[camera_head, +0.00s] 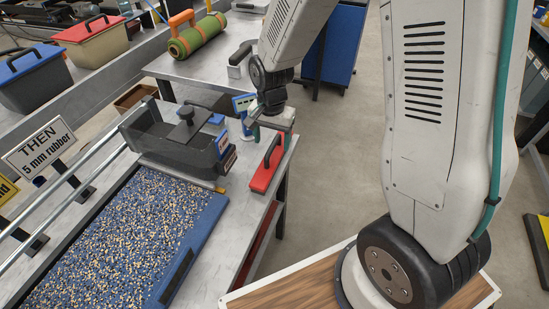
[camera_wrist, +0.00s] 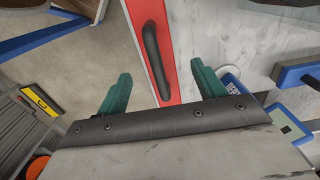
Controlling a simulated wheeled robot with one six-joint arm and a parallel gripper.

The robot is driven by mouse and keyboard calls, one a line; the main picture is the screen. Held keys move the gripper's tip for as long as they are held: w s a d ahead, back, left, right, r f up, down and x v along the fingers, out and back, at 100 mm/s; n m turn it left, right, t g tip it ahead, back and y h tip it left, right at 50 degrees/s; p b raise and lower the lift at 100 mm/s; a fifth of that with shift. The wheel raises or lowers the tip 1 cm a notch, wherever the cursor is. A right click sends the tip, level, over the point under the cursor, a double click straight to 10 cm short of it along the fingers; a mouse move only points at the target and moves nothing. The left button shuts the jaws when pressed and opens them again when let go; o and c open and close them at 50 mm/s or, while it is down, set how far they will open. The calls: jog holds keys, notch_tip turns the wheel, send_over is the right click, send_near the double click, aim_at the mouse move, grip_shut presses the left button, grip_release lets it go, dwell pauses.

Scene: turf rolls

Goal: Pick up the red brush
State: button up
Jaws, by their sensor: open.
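The red brush (camera_head: 265,171) lies at the right edge of the grey workbench in the head view. It is a long red block with a black bar handle on top. In the wrist view the red brush (camera_wrist: 182,30) runs from the top down between my fingers, with its black handle near the middle. My gripper (camera_wrist: 162,75) is open, with one teal finger on each side of the brush. Nothing is held.
A grey hopper-like device (camera_head: 170,135) and a blue tray of speckled granules (camera_head: 125,235) stand left of the brush. A blue-and-white device (camera_head: 243,104) is close behind my gripper. A second table (camera_head: 205,75) holds a green roll (camera_head: 198,36). Open floor lies to the right.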

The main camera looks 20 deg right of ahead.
aim_at(273, 155)
jog(key=f, duration=0.7)
jog(key=shift+d+f, duration=0.1)
jog(key=shift+d, duration=0.1)
jog(key=shift+c, duration=0.3)
jog(key=c, duration=1)
jog(key=shift+c, duration=0.4)
jog(key=shift+w, duration=0.1)
